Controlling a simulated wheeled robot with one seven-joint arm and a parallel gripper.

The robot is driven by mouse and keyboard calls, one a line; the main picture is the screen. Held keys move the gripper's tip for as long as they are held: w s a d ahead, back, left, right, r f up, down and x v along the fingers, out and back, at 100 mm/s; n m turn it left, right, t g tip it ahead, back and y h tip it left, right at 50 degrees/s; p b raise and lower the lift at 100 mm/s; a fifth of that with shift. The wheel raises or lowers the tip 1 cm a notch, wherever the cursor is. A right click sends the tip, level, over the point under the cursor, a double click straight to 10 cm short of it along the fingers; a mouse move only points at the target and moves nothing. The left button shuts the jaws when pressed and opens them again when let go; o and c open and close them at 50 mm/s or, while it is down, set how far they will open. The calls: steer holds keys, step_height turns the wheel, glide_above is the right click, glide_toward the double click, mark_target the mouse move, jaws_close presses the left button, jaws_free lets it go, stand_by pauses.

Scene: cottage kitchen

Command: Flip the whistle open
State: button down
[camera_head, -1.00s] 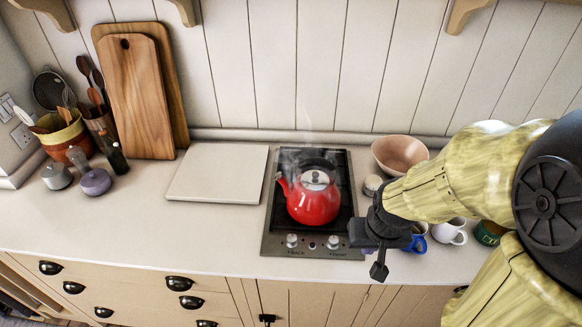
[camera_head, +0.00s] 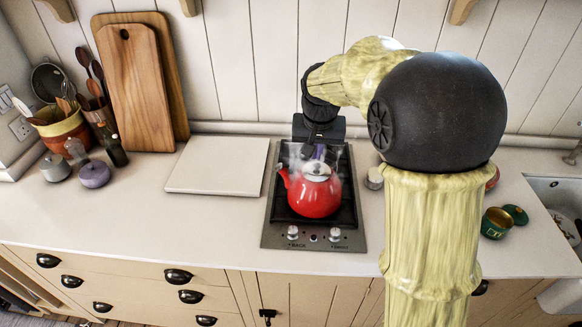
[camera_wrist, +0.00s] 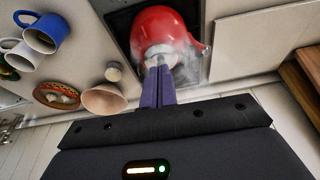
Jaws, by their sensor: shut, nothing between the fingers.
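The red kettle (camera_head: 314,196) stands on the black hob (camera_head: 345,190), with steam around its top. Its spout (camera_head: 283,178) points left in the head view; the whistle on it is too small to make out clearly. The kettle also shows in the wrist view (camera_wrist: 166,28), near the top, with its pale lid (camera_wrist: 160,51) toward me. My gripper (camera_head: 318,156) is behind and above the kettle, by the lid and handle. Its purple fingers (camera_wrist: 159,72) are shut and empty, reaching toward the lid. I cannot tell whether they touch it.
A pale board (camera_head: 218,166) lies left of the hob. Wooden cutting boards (camera_head: 137,92) lean on the wall. My arm hides counter to the right. The wrist view shows a pink bowl (camera_wrist: 104,100), a blue mug (camera_wrist: 47,33) and a patterned bowl (camera_wrist: 57,95) beside the hob.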

mark_target(291, 170)
steer(key=w+a+r, duration=0.2)
steer(key=w+a, duration=0.2)
steer(key=a, duration=0.2)
steer(key=shift+w+a+r+b, duration=0.15)
steer(key=shift+a+r+b, duration=0.05)
steer(key=shift+r+b, duration=0.1)
steer(key=shift+f, duration=0.1)
steer(key=p+x, duration=0.1)
steer(key=x, duration=0.5)
steer(key=p+x, duration=0.2)
steer(key=x, duration=0.5)
steer(key=shift+s+d, duration=0.1)
steer(key=shift+s, duration=0.15)
steer(key=shift+f, duration=0.5)
